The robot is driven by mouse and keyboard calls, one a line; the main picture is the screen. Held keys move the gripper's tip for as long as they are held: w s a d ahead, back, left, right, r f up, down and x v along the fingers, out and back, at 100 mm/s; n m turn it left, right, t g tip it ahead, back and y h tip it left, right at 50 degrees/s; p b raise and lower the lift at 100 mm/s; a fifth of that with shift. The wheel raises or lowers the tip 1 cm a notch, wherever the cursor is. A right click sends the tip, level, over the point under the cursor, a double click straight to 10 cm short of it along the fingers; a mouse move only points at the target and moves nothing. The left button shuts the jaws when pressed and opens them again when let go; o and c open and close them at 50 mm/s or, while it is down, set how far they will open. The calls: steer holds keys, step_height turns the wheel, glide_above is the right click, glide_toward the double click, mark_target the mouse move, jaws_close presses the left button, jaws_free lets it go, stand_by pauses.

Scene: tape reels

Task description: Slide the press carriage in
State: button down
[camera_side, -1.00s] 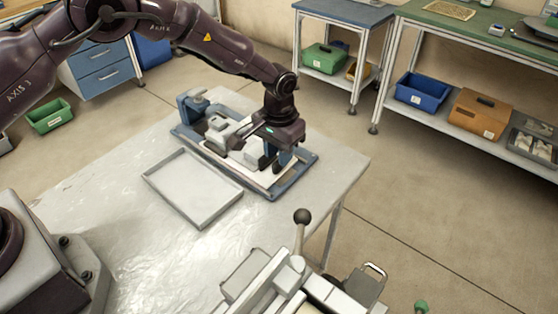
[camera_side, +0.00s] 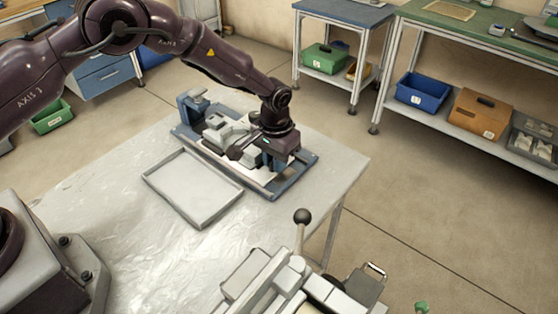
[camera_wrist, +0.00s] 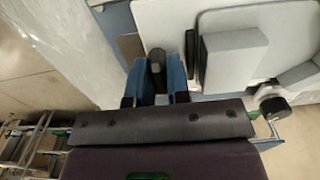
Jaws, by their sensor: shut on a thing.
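The press carriage (camera_side: 249,159) is a light grey block assembly on the blue press base (camera_side: 305,158), which stands on the table. It also shows as pale blocks in the wrist view (camera_wrist: 235,60). My gripper (camera_side: 272,158) is low over the right end of the press, pointing down. In the wrist view my gripper (camera_wrist: 157,72) is shut around a dark upright piece, which looks like the carriage's handle, between blue parts. My wrist hides much of the contact in the side view. I cannot tell how far in the carriage sits.
A shallow grey tray (camera_side: 192,188) lies left of the press on the table (camera_side: 110,170). A machine with a black-knobbed lever (camera_side: 302,216) stands in front. The table's right edge is close to the press. Benches with bins stand behind.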

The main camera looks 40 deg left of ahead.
steer(key=a, duration=0.6)
steer(key=shift+a, duration=0.4)
steer(key=c, duration=1.4)
jaws_free()
steer(key=shift+o, duration=0.2)
step_height(320, 180, up, 13)
steer(key=shift+d, duration=0.15)
steer(key=s+a+r+t, duration=0.2)
steer(key=s+r, duration=0.4)
steer(key=s, duration=0.4)
steer(key=s+a+r+t, duration=0.1)
steer(key=s+r, duration=0.6)
steer(key=s, duration=0.3)
steer(key=s+a+r+t, duration=0.2)
steer(key=s+r, duration=0.4)
steer(key=s, duration=0.4)
steer(key=shift+s+a+r+t, duration=0.2)
steer(key=shift+a+r+t, duration=0.1)
steer(key=shift+r, duration=0.1)
